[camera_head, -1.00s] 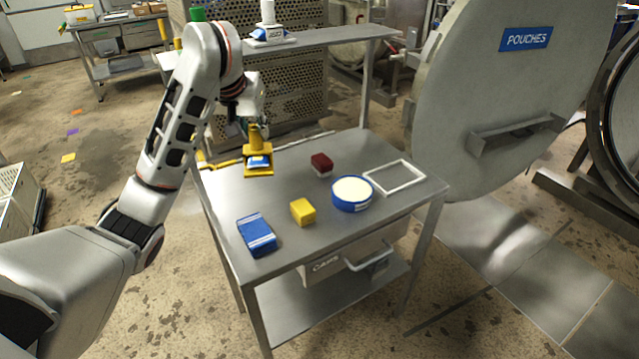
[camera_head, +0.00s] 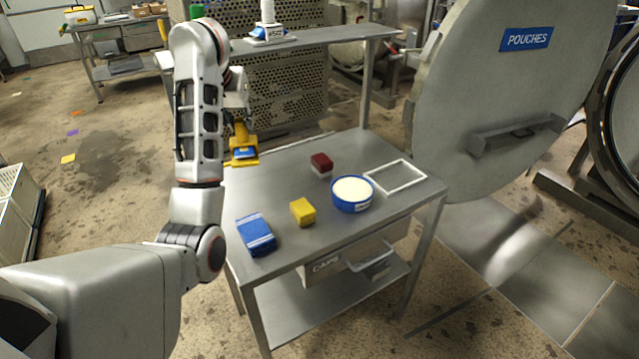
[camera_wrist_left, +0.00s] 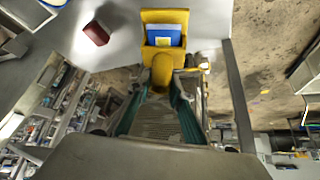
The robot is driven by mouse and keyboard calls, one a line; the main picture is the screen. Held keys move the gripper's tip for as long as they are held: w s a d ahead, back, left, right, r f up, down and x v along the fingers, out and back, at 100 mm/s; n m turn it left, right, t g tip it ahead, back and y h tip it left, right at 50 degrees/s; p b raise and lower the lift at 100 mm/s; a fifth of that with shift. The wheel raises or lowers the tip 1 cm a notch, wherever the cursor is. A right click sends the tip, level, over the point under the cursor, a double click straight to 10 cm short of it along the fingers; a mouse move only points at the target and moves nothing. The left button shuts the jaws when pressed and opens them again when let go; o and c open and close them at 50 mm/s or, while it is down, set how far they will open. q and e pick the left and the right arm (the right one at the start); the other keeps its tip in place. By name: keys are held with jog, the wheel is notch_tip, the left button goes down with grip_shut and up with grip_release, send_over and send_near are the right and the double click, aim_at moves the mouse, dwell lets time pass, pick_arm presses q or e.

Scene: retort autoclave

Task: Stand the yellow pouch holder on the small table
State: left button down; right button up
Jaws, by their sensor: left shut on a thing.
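The yellow pouch holder (camera_head: 243,150) has a blue and white pouch in it. In the head view it is at the back left edge of the small table (camera_head: 275,190). I cannot tell how far it is above the tabletop. My left gripper (camera_wrist_left: 160,92) is shut on the holder's rounded yellow end, between its teal fingers in the left wrist view. The holder's open front and blue pouch (camera_wrist_left: 163,38) show beyond the fingers there. In the head view my forearm partly hides the gripper and the table's left edge. My right gripper is in neither view.
A blue pack (camera_head: 257,236), yellow block (camera_head: 302,212), dark red block (camera_head: 321,165), round blue-rimmed tub (camera_head: 352,193) and white square frame (camera_head: 417,184) are on the table. A raised shelf (camera_head: 330,36) stands behind it. A big round door (camera_head: 500,120) stands to the right.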

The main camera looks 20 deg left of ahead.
aim_at(241, 130)
pick_arm(q)
jog(key=f, duration=0.1)
jog(key=w+a+f, duration=0.1)
jog(key=shift+w+a+f, duration=0.15)
jog(key=shift+w+f, duration=0.15)
jog(key=shift+f, duration=0.05)
jog(key=shift+w+f, duration=0.1)
jog(key=shift+f, duration=0.25)
jog(key=f+b, duration=0.1)
jog(key=f, duration=0.4)
jog(key=shift+a+f, duration=0.2)
jog(key=shift+f, duration=0.65)
notch_tip(241, 130, down, 3)
jog(key=shift+f+b, duration=0.1)
jog(key=shift+b, duration=0.3)
jog(key=shift+d, duration=0.1)
